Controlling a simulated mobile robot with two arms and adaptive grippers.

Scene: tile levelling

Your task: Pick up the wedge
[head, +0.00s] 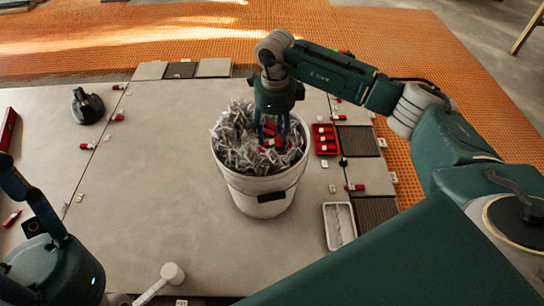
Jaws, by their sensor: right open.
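A white bucket (255,193) stands on the grey tiles, heaped with clear plastic clips (232,135). A red wedge (272,142) shows among the clips at the top of the heap. My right gripper (272,136) points down into the bucket with its fingers apart. The fingertips are around or close beside the red wedge; whether they touch it is unclear. Other red wedges lie on the tiles, one left of the bucket (87,146) and one to its right (355,187). My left gripper (22,192) shows partly at the lower left; its opening cannot be made out.
A red tray (325,139) and a white tray (339,226) lie right of the bucket. A black suction cup (87,106) stands at the upper left. A white-headed mallet (172,272) lies at the front. Tiles left of the bucket are mostly clear.

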